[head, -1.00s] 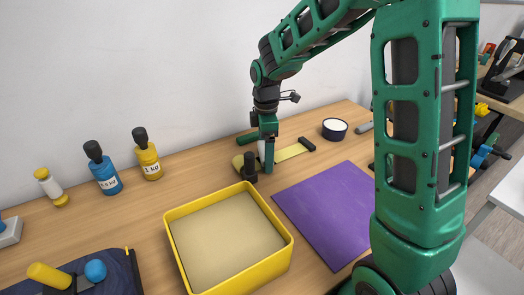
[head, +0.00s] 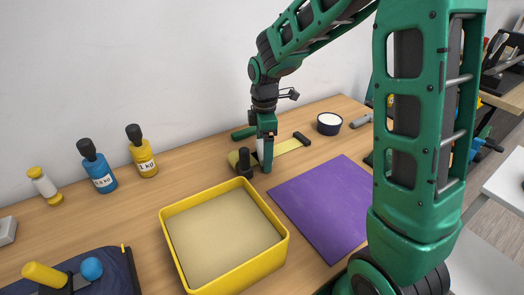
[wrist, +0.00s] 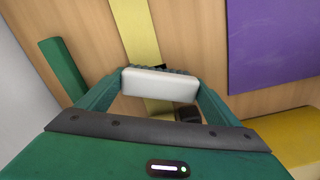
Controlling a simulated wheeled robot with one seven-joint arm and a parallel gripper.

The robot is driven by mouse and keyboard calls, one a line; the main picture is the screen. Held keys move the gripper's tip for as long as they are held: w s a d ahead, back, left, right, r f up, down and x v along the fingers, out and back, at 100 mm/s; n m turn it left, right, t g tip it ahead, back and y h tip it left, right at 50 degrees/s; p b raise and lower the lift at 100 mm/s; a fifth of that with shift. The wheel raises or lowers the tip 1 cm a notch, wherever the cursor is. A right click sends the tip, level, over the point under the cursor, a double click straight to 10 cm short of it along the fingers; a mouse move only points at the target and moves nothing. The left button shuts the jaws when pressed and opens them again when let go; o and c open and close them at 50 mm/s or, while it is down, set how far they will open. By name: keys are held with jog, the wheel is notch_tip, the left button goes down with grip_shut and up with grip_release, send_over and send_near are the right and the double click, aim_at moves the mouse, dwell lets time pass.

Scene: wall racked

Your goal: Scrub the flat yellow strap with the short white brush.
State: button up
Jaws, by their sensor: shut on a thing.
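The flat yellow strap (head: 287,147) lies on the wooden bench, with a dark end piece (head: 301,138) at its far right end. In the wrist view the strap (wrist: 138,35) runs from the top edge down behind the brush. My gripper (head: 265,160) is over the strap's left part. It is shut on the short white brush (wrist: 160,84), whose white body spans between the fingers (wrist: 160,95). Dark bristles show along the brush's far edge, over the strap. I cannot tell whether they touch it. In the head view the fingers mostly hide the brush (head: 260,147).
A black knobbed post (head: 244,163) stands close left of my gripper. A green bar (wrist: 62,68) lies beside the strap. A yellow tray (head: 173,240) and purple mat (head: 320,205) lie in front. A dark round tub with a white top (head: 329,123) stands behind right.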

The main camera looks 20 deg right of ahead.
aim_at(258, 143)
jog(key=shift+w, duration=0.1)
jog(key=shift+w+a, duration=0.15)
jog(key=shift+w, duration=0.6)
jog(key=shift+w+a, duration=0.15)
jog(key=shift+w, duration=0.6)
jog(key=shift+s, duration=0.2)
jog(key=shift+s+d+f, duration=0.1)
jog(key=shift+s+d, duration=0.05)
jog(key=shift+s, duration=0.6)
jog(key=shift+s+d, duration=0.15)
jog(key=shift+s, duration=0.55)
